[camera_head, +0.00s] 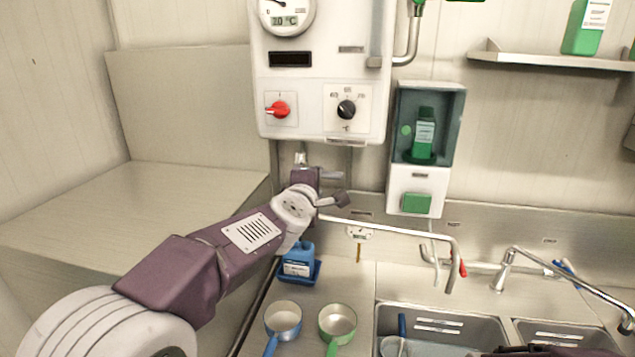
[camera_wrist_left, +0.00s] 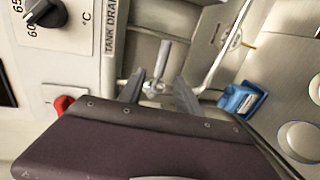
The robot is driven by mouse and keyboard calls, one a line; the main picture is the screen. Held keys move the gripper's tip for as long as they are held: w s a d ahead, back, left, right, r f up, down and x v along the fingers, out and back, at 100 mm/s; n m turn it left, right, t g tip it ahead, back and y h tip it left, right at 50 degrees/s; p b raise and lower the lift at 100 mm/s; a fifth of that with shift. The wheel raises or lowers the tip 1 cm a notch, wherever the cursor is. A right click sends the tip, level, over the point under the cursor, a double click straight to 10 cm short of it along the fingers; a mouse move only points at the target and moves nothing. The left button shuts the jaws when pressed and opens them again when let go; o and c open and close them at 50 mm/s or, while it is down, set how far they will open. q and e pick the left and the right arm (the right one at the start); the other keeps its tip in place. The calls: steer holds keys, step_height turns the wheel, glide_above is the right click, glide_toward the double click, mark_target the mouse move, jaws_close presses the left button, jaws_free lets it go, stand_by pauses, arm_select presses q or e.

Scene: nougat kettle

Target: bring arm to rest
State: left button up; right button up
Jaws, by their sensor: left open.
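My left arm reaches in from the left in the head view, and its gripper (camera_head: 332,188) is just below the white wall-mounted heater box (camera_head: 320,70). In the left wrist view the two grey fingers of the left gripper (camera_wrist_left: 158,92) are apart. A small metal drain valve (camera_wrist_left: 162,58) under the box shows between and beyond the fingers. Nothing appears held, and I cannot tell whether the fingers touch the valve. The valve's top also shows in the head view (camera_head: 300,158), behind my wrist.
The box carries a red switch (camera_head: 279,109) and a black dial (camera_head: 346,109). A thin swivel spout (camera_head: 400,229) runs close to the gripper's right. A bare ledge (camera_head: 130,205) is left.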

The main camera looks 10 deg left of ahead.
arm_select(q)
steer(key=s+a+f+m+g, duration=0.2)
steer(key=s+f+m, duration=0.15)
steer(key=f, duration=0.55)
steer(key=s+a+f+m+g, duration=0.2)
steer(key=s+f+g, duration=0.15)
steer(key=f, duration=0.45)
steer(key=s+a+f+m+g, duration=0.1)
steer(key=s+f+m+g, duration=0.3)
steer(key=s+f, duration=0.5)
steer(key=s+a+f+m+g, duration=0.1)
steer(key=s+f+m+g, duration=0.4)
steer(key=s, duration=1)
step_height(320, 180, down, 4)
steer(key=m, duration=0.3)
steer(key=shift+r, duration=0.15)
steer(key=shift+a, duration=0.1)
